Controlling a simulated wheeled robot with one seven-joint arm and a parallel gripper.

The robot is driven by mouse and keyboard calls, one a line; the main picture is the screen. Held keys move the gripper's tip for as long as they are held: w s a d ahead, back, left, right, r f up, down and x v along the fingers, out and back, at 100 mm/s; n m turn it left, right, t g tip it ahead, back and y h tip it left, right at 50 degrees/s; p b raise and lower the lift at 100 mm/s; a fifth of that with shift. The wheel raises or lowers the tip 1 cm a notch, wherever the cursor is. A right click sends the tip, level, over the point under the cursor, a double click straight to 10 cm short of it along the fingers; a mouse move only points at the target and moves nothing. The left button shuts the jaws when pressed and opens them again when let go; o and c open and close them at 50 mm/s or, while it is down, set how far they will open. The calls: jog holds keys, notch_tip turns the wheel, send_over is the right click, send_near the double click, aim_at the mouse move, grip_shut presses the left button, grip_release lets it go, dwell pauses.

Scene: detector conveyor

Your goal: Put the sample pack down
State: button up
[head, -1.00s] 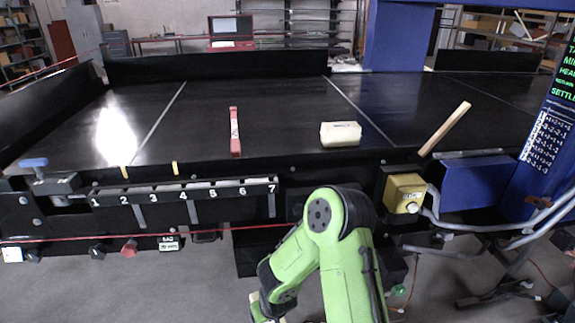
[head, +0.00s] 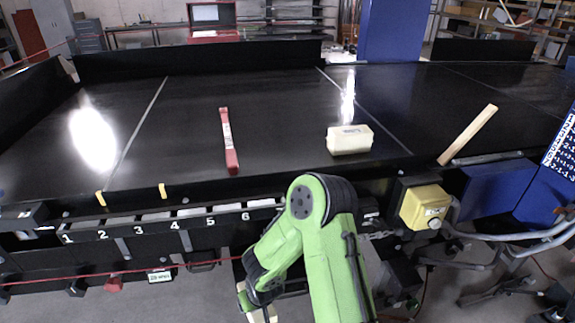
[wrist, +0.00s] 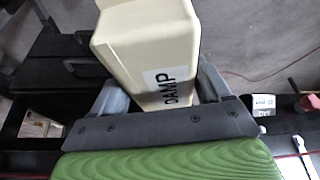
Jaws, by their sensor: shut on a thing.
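My gripper (wrist: 162,92) is shut on a cream sample pack (wrist: 150,38) marked "DAMP" in the wrist view, one grey finger on each side. The pack's upper end runs out of that view. In the head view, my gripper (head: 246,300) is low in the picture, in front of the conveyor, with part of the held cream pack (head: 262,314) showing at the bottom edge. A second cream pack (head: 349,140) lies on the black belt (head: 270,110), apart from my gripper.
A red bar (head: 228,140) and a wooden strip (head: 468,135) lie on the conveyor. Numbered slots (head: 150,226) line its front edge. A yellow switch box (head: 425,207) is mounted at the right front. The belt between the red bar and the second pack is clear.

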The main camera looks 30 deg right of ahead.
jog(key=r+p, duration=0.4)
jog(key=r, duration=0.1)
jog(key=s+r+p, duration=0.1)
jog(key=r+p, duration=0.1)
jog(key=shift+r, duration=0.15)
jog(key=shift+s+f, duration=0.1)
jog(key=shift+f, duration=0.1)
